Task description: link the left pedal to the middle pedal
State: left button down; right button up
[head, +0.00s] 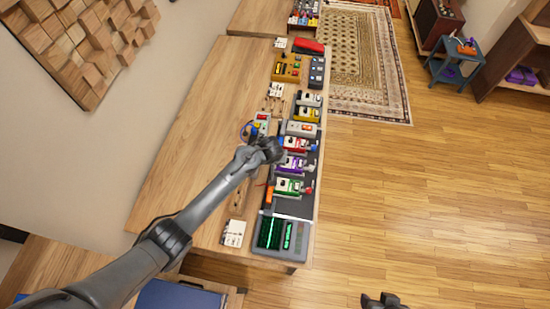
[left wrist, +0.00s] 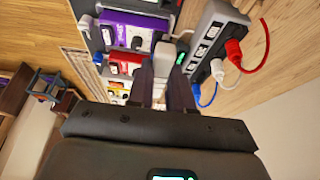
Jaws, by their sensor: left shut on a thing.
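Three pedals stand in a row on the dark board in the head view: a green one (head: 287,187), a purple one (head: 293,163) and a red one (head: 296,144). My left gripper (head: 274,148) is beside the red and purple pedals, on their left. In the left wrist view the purple pedal (left wrist: 125,32) and the red pedal (left wrist: 122,65) lie left of the fingers. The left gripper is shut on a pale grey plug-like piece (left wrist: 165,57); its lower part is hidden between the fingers. My right gripper (head: 381,301) is at the bottom edge, away from the bench; its opening is unclear.
A grey power strip (left wrist: 207,42) with red, white and blue plugs lies right of the fingers. A device with green screens (head: 281,237) stands at the board's near end. More pedals (head: 306,112) stand farther along. The bench's left part (head: 190,150) is clear.

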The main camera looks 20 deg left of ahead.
pick_arm(q)
jog(key=shift+f+b, duration=2.1)
jog(key=shift+f, duration=0.05)
jog(key=shift+f+b, duration=0.45)
jog(key=shift+f, duration=0.45)
jog(key=shift+p, duration=0.5)
jog(key=shift+f, duration=0.35)
jog(key=shift+f, duration=0.3)
jog(key=shift+f, duration=0.25)
dwell(0.4)
jog(key=shift+f, duration=0.15)
dwell(0.5)
